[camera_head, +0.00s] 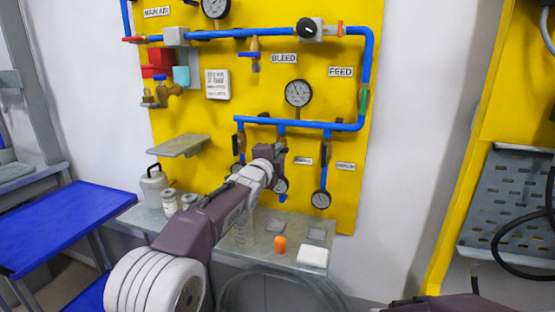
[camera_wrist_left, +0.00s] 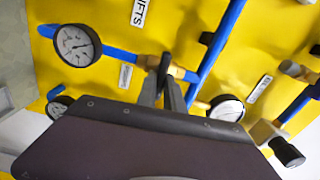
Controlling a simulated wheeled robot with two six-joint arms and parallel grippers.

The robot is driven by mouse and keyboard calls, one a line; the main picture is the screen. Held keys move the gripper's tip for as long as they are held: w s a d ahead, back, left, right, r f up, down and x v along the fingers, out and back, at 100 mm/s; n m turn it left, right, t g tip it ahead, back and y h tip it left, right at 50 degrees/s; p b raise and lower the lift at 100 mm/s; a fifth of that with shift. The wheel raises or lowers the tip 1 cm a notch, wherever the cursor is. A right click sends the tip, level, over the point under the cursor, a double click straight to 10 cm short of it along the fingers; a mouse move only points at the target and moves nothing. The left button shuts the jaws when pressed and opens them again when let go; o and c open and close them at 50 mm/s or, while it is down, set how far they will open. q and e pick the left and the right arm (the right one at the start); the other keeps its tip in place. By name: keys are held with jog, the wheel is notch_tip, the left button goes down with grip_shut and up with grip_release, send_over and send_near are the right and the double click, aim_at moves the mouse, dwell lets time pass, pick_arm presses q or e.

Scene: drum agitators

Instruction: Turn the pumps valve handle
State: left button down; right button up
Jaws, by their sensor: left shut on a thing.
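A blue pipe manifold (camera_head: 290,122) on the yellow panel has three drops with valves and gauges; their small labels are too small to read in the head view. My left gripper (camera_head: 280,152) is at the middle drop and hides most of its valve. In the left wrist view my left gripper (camera_wrist_left: 165,88) is shut on a dark valve handle (camera_wrist_left: 164,64), beside a brass valve body (camera_wrist_left: 181,71) on a blue pipe. I cannot read a label naming this valve as the pumps valve. My right gripper is not in view.
A round gauge (camera_head: 298,93) sits above the manifold, and another dial (camera_head: 321,199) hangs at the right drop. A grey shelf (camera_head: 262,247) below holds an orange item (camera_head: 280,243) and a white block (camera_head: 313,256). A blue table (camera_head: 60,225) stands left.

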pick_arm(q)
jog(key=shift+f+m+b, duration=0.1)
jog(key=shift+m+b, duration=0.2)
jog(key=shift+m, duration=0.2)
jog(key=c, duration=1.5)
grip_release()
jog(key=shift+o, duration=0.2)
jog(key=b+v, duration=0.3)
jog(key=v, duration=0.6)
jog(key=shift+b, duration=0.35)
